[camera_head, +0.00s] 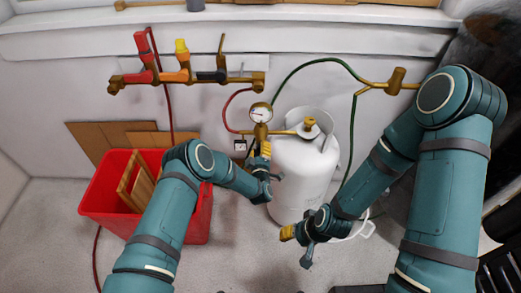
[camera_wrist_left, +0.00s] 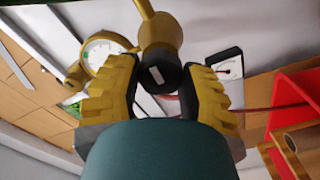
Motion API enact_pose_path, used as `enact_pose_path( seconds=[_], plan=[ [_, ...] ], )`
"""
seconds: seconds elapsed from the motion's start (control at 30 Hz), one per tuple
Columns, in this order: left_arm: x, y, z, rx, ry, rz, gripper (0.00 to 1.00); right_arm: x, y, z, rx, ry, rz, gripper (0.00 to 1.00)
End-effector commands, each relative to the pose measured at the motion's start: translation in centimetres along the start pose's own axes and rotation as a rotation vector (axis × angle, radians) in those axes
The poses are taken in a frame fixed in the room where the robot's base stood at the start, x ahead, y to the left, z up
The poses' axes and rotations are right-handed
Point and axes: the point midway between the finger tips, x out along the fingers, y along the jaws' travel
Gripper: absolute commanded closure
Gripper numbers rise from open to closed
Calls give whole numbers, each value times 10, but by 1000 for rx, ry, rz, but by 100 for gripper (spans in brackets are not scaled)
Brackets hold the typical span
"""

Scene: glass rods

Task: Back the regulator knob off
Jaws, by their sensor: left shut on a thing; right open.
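The brass regulator (camera_head: 261,130) with its round white gauge (camera_head: 261,112) sits beside the top of the white gas cylinder (camera_head: 300,170). The left wrist view shows the gauge (camera_wrist_left: 101,52) at the upper left and the brass regulator body (camera_wrist_left: 160,30) at top centre. My left gripper (camera_head: 263,152) is just below the regulator. In the left wrist view its yellow fingers (camera_wrist_left: 158,82) are shut on the dark regulator knob (camera_wrist_left: 160,77), which has a pale mark on its end. In the head view the knob is hidden. My right gripper (camera_head: 289,232) is open and empty, low in front of the cylinder.
A red crate (camera_head: 110,185) holding wooden pieces stands at left. A wall manifold (camera_head: 190,78) with coloured valve handles is above it. A green hose (camera_head: 335,62) runs to a brass torch (camera_head: 390,83).

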Motion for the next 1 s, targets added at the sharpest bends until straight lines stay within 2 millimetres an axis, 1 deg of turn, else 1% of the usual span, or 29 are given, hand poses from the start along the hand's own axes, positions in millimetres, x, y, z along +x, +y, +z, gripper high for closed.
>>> enact_pose_path(
  seconds=[0.2, 0.6, 0.63, 0.67, 0.7, 1.0],
  plan=[
    [0, 0, 0, -39, -1, 1, 94, 0, 0, 0, 0, 0, 0, 53],
    [0, 1, 1, -44, -2, 1, 94, 0, 0, 0, 0, 0, 0, 53],
    [0, 1, 1, -44, -2, 1, 49, 0, 0, 0, 0, 0, 0, 53],
    [0, 1, 1, -44, -2, 1, 38, 0, 0, 0, 0, 0, 0, 53],
    [0, 1, 1, -44, -1, 1, 25, 0, 0, 0, 0, 0, 0, 53],
    [0, 0, 0, -43, -1, 1, 25, 0, 0, 0, 0, 0, 0, 53]
  ],
)
